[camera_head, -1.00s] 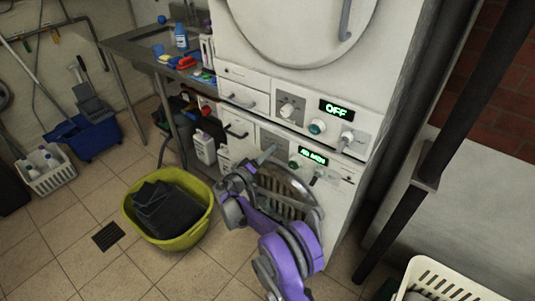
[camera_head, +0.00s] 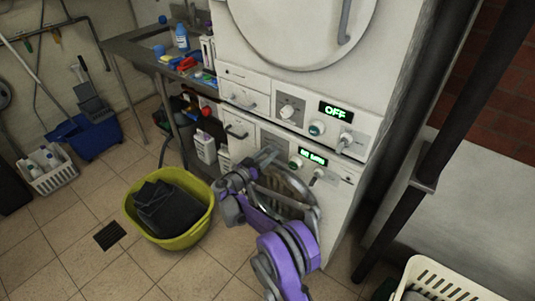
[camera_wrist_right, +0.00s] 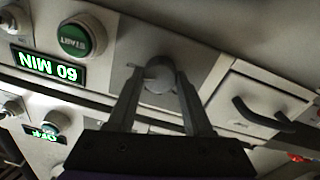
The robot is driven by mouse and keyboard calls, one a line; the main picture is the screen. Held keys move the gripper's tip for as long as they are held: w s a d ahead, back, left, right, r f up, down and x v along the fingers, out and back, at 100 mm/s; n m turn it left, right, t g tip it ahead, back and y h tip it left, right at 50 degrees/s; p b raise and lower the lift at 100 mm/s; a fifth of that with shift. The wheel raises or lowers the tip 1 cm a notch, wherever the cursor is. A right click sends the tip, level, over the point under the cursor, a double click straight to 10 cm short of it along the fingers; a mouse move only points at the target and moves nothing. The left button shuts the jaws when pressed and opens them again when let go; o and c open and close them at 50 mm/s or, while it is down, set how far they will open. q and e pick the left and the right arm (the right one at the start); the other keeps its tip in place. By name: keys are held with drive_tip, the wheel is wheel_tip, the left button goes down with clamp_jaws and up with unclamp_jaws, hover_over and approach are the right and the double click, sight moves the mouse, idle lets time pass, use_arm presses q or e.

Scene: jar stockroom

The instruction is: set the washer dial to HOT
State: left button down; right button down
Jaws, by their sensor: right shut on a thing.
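Two white machines are stacked, each with a control panel. A round dial (camera_wrist_right: 158,80) at the left end of the lower panel sits between the fingers of my right gripper (camera_head: 270,155), which is shut on it. In the head view, my gripper and arm hide most of this dial. The lower display (camera_head: 313,157) glows green and reads 60 MIN upside down in the right wrist view (camera_wrist_right: 47,67). No HOT mark is legible. The upper display (camera_head: 335,111) reads OFF, and its dial (camera_head: 287,112) is free. My left gripper is out of view.
A green START button (camera_wrist_right: 76,40) is close beside my gripper. A drawer with a dark handle (camera_wrist_right: 262,113) is on the dial's other side. A yellow-green tub (camera_head: 205,222) with dark cloth stands on the floor. A cream basket (camera_head: 455,275) is at lower right.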

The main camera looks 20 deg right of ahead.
drive_tip(key=shift+m, duration=0.5)
drive_tip(key=shift+c, duration=1.5)
unclamp_jaws()
drive_tip(key=v, duration=1.1)
